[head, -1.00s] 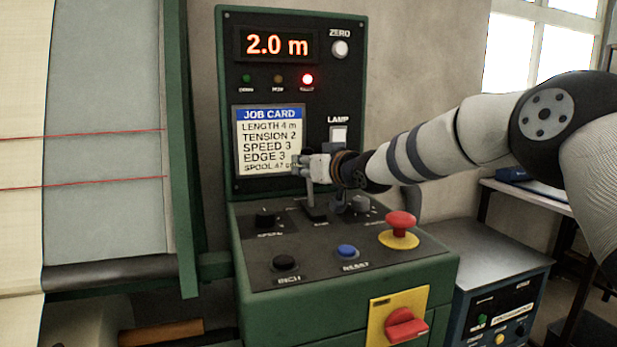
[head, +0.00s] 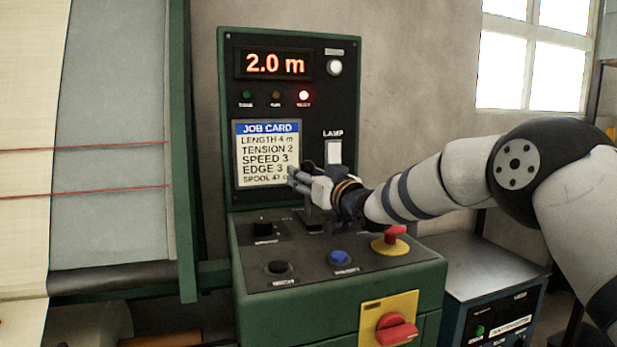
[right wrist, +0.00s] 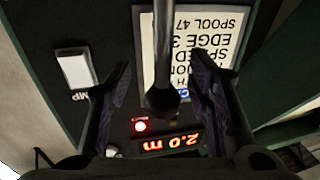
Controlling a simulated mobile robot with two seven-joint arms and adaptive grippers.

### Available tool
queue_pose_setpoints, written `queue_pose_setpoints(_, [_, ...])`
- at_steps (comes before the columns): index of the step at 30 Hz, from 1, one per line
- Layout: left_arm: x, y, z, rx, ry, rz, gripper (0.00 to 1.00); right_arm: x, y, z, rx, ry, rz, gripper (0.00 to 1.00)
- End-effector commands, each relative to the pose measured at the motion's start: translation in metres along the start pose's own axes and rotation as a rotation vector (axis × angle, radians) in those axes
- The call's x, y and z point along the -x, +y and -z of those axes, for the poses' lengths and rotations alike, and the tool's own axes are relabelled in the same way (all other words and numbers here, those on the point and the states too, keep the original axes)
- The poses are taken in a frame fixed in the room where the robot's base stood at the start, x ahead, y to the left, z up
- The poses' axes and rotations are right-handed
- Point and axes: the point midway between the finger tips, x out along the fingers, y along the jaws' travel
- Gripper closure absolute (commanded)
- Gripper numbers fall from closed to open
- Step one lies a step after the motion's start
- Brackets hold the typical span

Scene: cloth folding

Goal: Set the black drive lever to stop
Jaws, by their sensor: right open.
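The black drive lever (head: 312,216) stands on the sloped top of the green console, partly hidden behind my right gripper (head: 304,182) in the head view. In the right wrist view, the lever's dark round knob (right wrist: 163,100) and rod lie between the two spread fingers of my right gripper (right wrist: 162,84). The fingers are open, with visible gaps on both sides of the lever. I cannot read the lever's position marks. My left gripper is not in view.
The job card (head: 267,155) and lit display (head: 276,65) reading 2.0 m are behind the gripper. A red mushroom button (head: 393,236), blue button (head: 340,258), black button (head: 278,267) and black knob (head: 262,226) surround the lever. A red rotary switch (head: 395,330) is on the front.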

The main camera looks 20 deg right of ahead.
Motion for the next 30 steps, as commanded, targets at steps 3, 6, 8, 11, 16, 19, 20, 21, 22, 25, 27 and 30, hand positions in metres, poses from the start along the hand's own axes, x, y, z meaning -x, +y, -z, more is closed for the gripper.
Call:
queue_pose_setpoints(3, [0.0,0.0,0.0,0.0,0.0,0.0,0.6,0.003,0.0,-0.001,0.001,-0.002,0.001,0.53])
queue_pose_setpoints(6, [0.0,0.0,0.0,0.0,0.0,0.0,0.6,0.017,-0.001,-0.001,0.0,-0.004,0.002,0.53])
queue_pose_setpoints(8, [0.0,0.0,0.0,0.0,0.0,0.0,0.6,0.03,0.0,0.0,-0.002,-0.003,0.0,0.53])
queue_pose_setpoints(11, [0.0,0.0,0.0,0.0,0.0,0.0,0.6,0.056,0.0,0.0,-0.002,-0.002,0.0,0.53])
queue_pose_setpoints(16, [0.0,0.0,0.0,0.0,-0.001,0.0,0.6,0.096,0.001,0.001,-0.001,0.0,-0.001,0.53])
queue_pose_setpoints(19, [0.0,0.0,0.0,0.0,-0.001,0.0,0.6,0.111,0.001,0.001,0.0,0.0,-0.001,0.53])
queue_pose_setpoints(20, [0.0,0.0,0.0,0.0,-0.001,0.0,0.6,0.114,0.001,0.001,0.0,0.0,-0.002,0.53])
queue_pose_setpoints(21, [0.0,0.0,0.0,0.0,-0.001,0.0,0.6,0.117,0.001,0.0,0.0,0.0,-0.001,0.53])
queue_pose_setpoints(22, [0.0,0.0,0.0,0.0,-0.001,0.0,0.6,0.119,0.001,0.0,0.0,0.001,-0.001,0.53])
queue_pose_setpoints(25, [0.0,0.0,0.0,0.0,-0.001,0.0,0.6,0.121,0.001,0.0,0.0,0.001,-0.001,0.53])
queue_pose_setpoints(27, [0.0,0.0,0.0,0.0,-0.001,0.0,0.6,0.121,0.001,0.0,0.001,0.001,-0.001,0.53])
queue_pose_setpoints(30, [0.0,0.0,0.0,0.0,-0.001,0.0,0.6,0.12,0.001,0.0,0.0,0.001,-0.001,0.53])
